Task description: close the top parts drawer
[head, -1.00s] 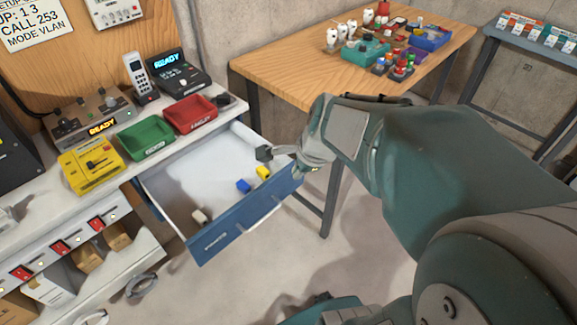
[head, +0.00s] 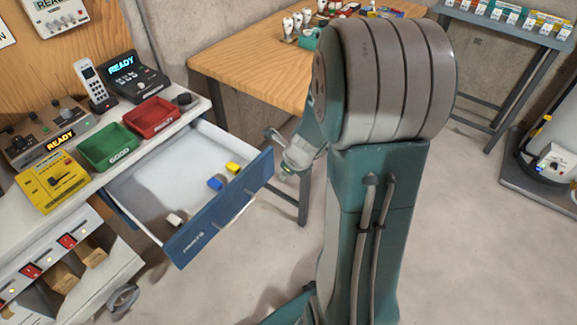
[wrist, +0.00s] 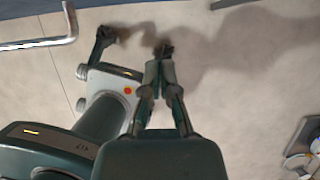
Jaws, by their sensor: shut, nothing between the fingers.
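The top parts drawer (head: 186,245) is pulled well out of the white bench in the head view. It has a blue front and a white inside, with a yellow block (head: 233,168), a blue block (head: 215,183) and a whitish block (head: 174,219) in it. My gripper (head: 271,134) is just beyond the right end of the drawer front, partly hidden by my arm. I cannot tell if it touches the drawer. In the wrist view my gripper (wrist: 164,50) is shut and empty above the floor. A metal bar there, at the upper left, looks like a handle.
A green tray (head: 108,148) and a red tray (head: 152,117) stand on the bench above the drawer. A wooden table (head: 245,70) with small parts is behind my arm. The floor before the drawer is clear.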

